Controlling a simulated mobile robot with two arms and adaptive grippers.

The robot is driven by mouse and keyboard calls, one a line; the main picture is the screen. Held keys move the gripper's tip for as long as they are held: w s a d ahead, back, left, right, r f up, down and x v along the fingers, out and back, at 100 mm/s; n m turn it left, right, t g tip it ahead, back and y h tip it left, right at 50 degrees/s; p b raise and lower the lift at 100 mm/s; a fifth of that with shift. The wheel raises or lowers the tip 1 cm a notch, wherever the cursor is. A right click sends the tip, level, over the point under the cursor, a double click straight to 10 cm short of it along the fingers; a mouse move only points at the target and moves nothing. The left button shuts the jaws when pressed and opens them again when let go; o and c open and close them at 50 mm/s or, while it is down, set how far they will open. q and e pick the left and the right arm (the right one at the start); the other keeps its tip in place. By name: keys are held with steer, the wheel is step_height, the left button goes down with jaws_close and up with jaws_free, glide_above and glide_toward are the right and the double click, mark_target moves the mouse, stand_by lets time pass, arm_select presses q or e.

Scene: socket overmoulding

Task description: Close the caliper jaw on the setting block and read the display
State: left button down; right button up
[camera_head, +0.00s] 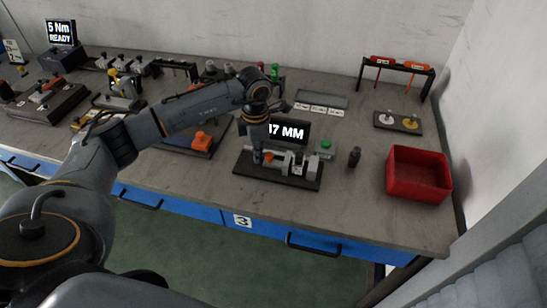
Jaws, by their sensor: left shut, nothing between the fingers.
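The caliper stand is a dark base (262,175) on the workbench, with grey metal parts (300,164) and a small orange piece (269,157) on it. I cannot tell the sliding jaw from the setting block at this size. The display (290,131) behind it is black with white characters. Its right part reads "17 MM"; my left arm hides the left part. My left gripper (257,158) points down at the left end of the stand, beside the orange piece, shut and empty. Whether it touches the piece is unclear. My right gripper is out of view.
A red bin (418,174) and a small dark cylinder (354,157) stand right of the caliper. A green button box (325,147) is close by. An orange-topped fixture (201,141) lies to the left. The bench front between caliper and edge is clear.

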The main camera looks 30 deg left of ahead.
arm_select(q)
steer(key=shift+w+d, duration=0.15)
steer(key=shift+d, duration=0.5)
steer(key=shift+w+d, duration=0.15)
steer(key=shift+d, duration=0.45)
stand_by(0.6)
steer(key=shift+a, duration=0.45)
steer(key=shift+r, duration=0.15)
steer(key=shift+a+r, duration=0.1)
steer(key=shift+r, duration=0.1)
step_height(320, 180, up, 7)
steer(key=p, duration=0.4)
steer(key=shift+s+a+r+p, duration=0.15)
steer(key=shift+r+p, duration=0.05)
steer(key=shift+p, duration=0.1)
stand_by(0.3)
